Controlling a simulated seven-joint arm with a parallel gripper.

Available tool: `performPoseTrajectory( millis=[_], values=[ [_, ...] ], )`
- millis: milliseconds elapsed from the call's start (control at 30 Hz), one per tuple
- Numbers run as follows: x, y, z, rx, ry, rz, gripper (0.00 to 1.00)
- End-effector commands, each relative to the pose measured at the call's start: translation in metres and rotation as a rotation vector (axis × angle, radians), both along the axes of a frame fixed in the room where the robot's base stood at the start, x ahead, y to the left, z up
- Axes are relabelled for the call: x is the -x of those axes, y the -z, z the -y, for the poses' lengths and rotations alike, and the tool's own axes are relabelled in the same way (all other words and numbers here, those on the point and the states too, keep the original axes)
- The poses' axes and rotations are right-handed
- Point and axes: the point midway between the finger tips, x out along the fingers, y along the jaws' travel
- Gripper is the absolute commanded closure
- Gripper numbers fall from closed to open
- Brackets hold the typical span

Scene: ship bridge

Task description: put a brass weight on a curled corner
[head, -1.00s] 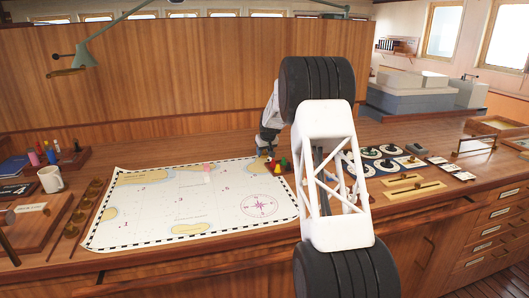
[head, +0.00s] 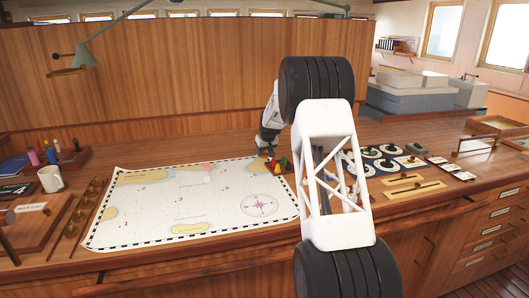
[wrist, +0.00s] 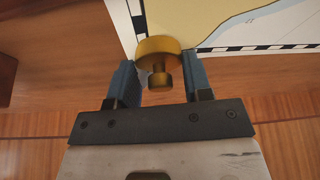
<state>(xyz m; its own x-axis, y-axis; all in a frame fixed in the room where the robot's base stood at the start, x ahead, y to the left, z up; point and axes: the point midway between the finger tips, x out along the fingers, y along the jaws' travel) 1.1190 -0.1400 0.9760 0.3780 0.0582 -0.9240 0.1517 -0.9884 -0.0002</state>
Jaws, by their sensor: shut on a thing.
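The chart (head: 190,215) lies on the wooden desk, with a compass rose at its lower right; its edge and a corner also show in the wrist view (wrist: 230,28). My gripper (head: 266,153) is at the chart's far right corner. In the wrist view my gripper (wrist: 162,85) is shut on a brass weight (wrist: 158,48), a round disc with a small knob. The weight appears over or at the chart's corner. I cannot tell whether it touches the paper.
More brass weights (head: 86,207) stand in a wooden rack left of the chart, near a white mug (head: 51,179). Dark round instruments (head: 385,163) lie to the right. A wood panel (head: 200,80) rises behind the desk.

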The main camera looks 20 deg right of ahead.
Motion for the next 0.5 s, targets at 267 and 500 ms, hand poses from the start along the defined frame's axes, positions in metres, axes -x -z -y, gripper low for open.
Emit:
performPoseTrajectory(
  millis=[267, 500],
  values=[
    [-0.0002, 0.0014, 0.0, 0.0, 0.0, 0.001, 0.85],
    [-0.0001, 0.0031, 0.0001, 0.0, 0.0, 0.001, 0.85]
  ],
)
